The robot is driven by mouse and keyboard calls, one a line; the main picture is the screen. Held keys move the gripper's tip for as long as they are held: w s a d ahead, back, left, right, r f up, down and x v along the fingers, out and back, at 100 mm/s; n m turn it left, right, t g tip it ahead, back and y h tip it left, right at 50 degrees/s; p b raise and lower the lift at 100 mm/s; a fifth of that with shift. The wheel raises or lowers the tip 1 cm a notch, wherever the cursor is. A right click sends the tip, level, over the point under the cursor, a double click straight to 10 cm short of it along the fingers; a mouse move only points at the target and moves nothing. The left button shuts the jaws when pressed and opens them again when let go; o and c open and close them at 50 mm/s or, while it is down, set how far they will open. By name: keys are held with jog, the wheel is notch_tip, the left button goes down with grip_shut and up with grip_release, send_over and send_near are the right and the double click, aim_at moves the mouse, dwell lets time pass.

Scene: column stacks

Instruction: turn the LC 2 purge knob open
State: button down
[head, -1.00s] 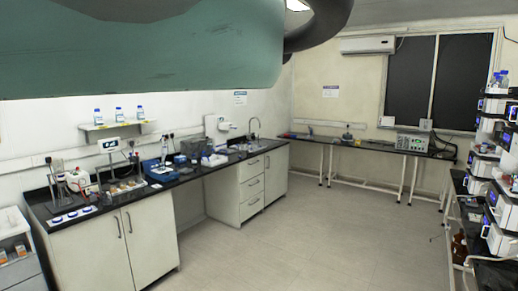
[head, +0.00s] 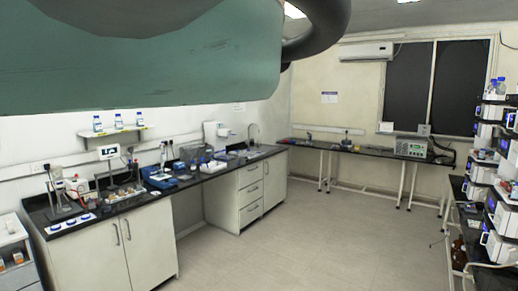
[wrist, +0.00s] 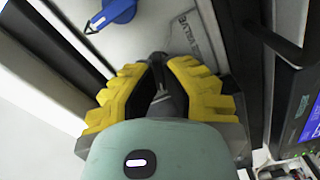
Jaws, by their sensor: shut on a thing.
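In the wrist view, my gripper (wrist: 160,72) has its yellow fingers closed around a small dark part (wrist: 160,90) in front of a light grey panel. The part looks like a knob, but the fingers hide most of it, so its turn angle cannot be told. The panel (wrist: 190,35) carries printed lettering that seems to read "VALVE". A blue knob with a pointed end (wrist: 112,14) sits on the panel at the upper left, apart from the fingers. No LC 2 label is readable. My gripper does not show in the head view.
Instrument column stacks (head: 503,205) stand on the right-hand bench in the head view. A lit blue screen (wrist: 312,122) and a dark bar (wrist: 272,38) are right of my gripper in the wrist view. The floor (head: 310,235) between the benches is clear.

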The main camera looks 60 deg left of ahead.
jog(key=shift+n+p, duration=0.5)
jog(key=shift+n, duration=0.5)
jog(key=c, duration=1.4)
grip_release()
jog(key=shift+d, duration=0.1)
jog(key=shift+o, duration=0.2)
jog(key=v, duration=1.2)
